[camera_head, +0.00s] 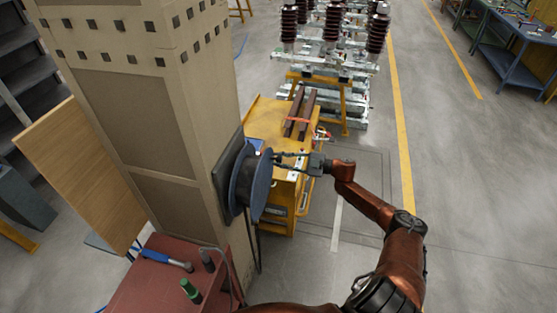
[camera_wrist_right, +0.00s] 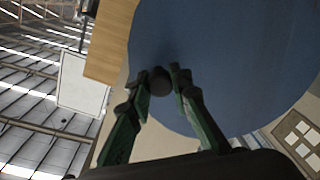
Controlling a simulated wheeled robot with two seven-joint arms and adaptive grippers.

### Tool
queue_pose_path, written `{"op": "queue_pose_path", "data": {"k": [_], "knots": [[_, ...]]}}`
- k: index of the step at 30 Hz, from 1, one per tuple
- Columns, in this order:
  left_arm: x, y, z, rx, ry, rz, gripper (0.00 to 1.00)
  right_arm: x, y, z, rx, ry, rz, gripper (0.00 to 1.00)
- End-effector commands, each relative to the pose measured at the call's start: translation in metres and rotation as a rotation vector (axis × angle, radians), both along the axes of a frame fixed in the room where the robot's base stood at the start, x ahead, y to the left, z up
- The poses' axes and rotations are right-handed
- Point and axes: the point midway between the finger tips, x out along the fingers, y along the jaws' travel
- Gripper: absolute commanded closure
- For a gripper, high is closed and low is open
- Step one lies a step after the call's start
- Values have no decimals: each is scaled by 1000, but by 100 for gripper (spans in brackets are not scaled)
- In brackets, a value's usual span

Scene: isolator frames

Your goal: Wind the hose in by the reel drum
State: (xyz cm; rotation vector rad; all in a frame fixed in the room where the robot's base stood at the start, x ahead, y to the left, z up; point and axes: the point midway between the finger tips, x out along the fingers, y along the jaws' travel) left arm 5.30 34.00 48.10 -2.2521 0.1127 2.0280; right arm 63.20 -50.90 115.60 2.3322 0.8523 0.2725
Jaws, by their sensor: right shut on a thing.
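The reel drum (camera_head: 258,185) is a blue-grey disc on a dark backing plate, fixed to the side of a tan column. In the right wrist view its blue face (camera_wrist_right: 225,55) fills the upper right. My right gripper (camera_head: 279,157) is at the upper right part of the drum's face. In the right wrist view its fingers are closed around a dark round knob (camera_wrist_right: 160,81) in front of the blue face. A thin dark line, likely the hose (camera_head: 257,245), hangs below the drum. My left gripper is not in view.
The tan column (camera_head: 130,110) stands left of the drum. A yellow cart (camera_head: 265,125) stands behind it, close to my right gripper. A red-topped table (camera_head: 150,285) with a hammer (camera_head: 168,260) is at the lower left. Open floor lies to the right.

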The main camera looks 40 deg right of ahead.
Motion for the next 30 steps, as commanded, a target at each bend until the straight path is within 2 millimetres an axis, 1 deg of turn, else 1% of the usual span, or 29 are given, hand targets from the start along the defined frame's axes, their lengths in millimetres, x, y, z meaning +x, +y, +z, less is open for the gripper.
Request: {"op": "queue_pose_path", "data": {"k": [2,3,10,17,21,25,30], "knots": [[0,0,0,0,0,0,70,1,-1,2,0,-2,-2,100],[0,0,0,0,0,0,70,1,-1,2,0,-2,-2,79],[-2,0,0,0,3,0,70,1,0,1,-1,-2,-1,63],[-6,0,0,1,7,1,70,1,1,0,-2,-1,1,63],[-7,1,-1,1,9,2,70,-3,-3,0,-2,0,0,63],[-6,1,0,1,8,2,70,-17,-16,0,-4,2,-2,63],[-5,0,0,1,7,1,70,-45,-39,0,-4,2,-2,63]]}}
